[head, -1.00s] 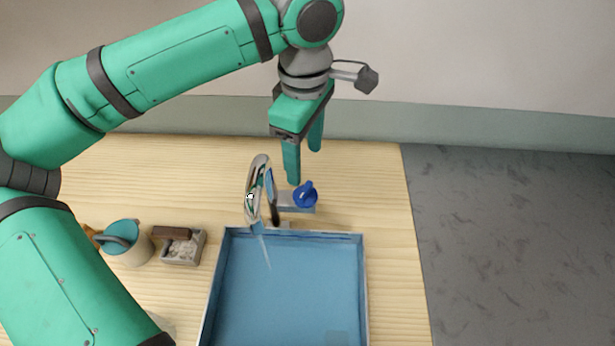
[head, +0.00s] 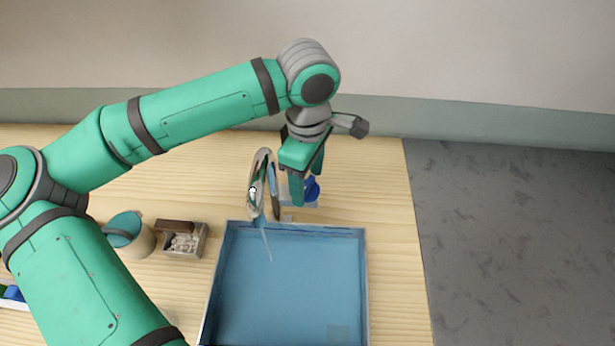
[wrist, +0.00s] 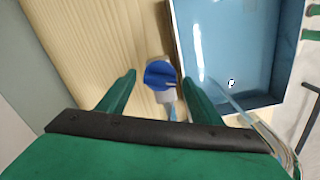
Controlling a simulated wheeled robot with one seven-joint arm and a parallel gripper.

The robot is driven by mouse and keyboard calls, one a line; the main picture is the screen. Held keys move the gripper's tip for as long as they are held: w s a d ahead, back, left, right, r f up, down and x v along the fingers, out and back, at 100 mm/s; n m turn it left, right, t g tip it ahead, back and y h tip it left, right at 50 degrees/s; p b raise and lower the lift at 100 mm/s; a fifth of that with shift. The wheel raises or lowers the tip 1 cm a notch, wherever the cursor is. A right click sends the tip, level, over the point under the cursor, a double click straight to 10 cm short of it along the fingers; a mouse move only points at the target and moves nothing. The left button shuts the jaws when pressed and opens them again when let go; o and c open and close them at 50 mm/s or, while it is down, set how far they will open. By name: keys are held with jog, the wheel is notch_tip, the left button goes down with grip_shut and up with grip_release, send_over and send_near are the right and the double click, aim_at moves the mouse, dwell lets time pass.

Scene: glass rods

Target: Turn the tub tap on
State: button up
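The tub (head: 290,285) is a shallow blue basin on the wooden table. A curved metallic spout (head: 257,190) stands at its back edge, with a thin pale streak running down from it into the tub; I cannot tell if it is water. The tap's blue handle (head: 314,186) sits right of the spout on a small pale base, partly hidden by my gripper in the head view. My gripper (head: 307,190) is open and points down at the handle. In the wrist view the blue handle (wrist: 160,75) shows between the two spread fingertips, with gaps on both sides.
Left of the tub are a small box (head: 184,240) with pale pieces and a brown block, and a beige pot (head: 130,238) with a teal top. The table right of the handle (head: 370,190) is clear up to its edge.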

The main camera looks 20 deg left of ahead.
aim_at(307, 184)
jog(key=c, duration=0.9)
jog(key=shift+n, duration=2.2)
jog(key=o, duration=1)
jog(key=shift+o, duration=0.2)
notch_tip(307, 184, up, 11)
jog(key=shift+f, duration=0.1)
